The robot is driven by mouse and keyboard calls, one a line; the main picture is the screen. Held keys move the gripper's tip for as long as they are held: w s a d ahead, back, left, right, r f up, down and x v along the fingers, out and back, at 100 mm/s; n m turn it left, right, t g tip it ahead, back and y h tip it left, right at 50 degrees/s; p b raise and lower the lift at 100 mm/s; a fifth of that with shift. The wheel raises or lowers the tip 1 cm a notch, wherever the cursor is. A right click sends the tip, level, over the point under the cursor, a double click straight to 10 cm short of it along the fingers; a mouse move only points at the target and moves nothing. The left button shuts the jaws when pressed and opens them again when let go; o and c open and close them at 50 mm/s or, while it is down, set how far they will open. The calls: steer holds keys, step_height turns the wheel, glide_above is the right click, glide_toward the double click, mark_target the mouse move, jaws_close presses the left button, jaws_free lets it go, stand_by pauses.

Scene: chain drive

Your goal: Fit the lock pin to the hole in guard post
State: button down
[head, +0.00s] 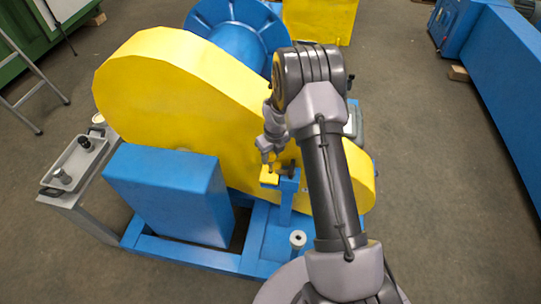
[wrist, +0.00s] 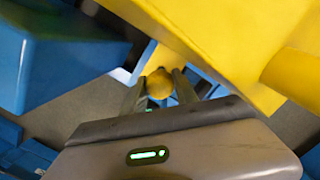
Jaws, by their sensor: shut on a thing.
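My gripper (head: 269,158) is shut on a small round yellow knob, which I take for the head of the lock pin (wrist: 160,86). The knob sits between the two fingertips in the wrist view, and the pin's shank is hidden. In the head view the gripper is just above a yellow tab (head: 269,178) beside the top of a blue post (head: 286,197), which looks like the guard post. I cannot see the hole, nor tell whether the pin touches the post or is in it.
The large yellow guard (head: 170,85) stands close behind the gripper. A blue box (head: 170,195) is to the left on the blue base frame (head: 190,255). A grey cylinder (head: 298,240) stands in front of the post. A side table with a tray (head: 75,160) is at far left.

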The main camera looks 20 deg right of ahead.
steer(key=shift+f+b, duration=0.3)
steer(key=shift+b, duration=0.05)
stand_by(0.6)
steer(key=shift+r, duration=0.15)
steer(key=shift+r, duration=0.2)
stand_by(1.5)
steer(key=shift+f+b, duration=0.75)
steer(key=shift+f, duration=0.05)
steer(key=c, duration=0.9)
jaws_free()
steer(key=shift+r, duration=0.1)
steer(key=s+r+p, duration=0.1)
steer(key=r+p, duration=0.1)
steer(key=r, duration=0.3)
steer(key=r+p, duration=0.2)
steer(key=r, duration=0.4)
steer(key=s+r+p, duration=0.1)
steer(key=r+p, duration=0.1)
steer(key=r, duration=0.4)
steer(key=shift+s+d, duration=0.2)
steer(key=shift+s, duration=0.1)
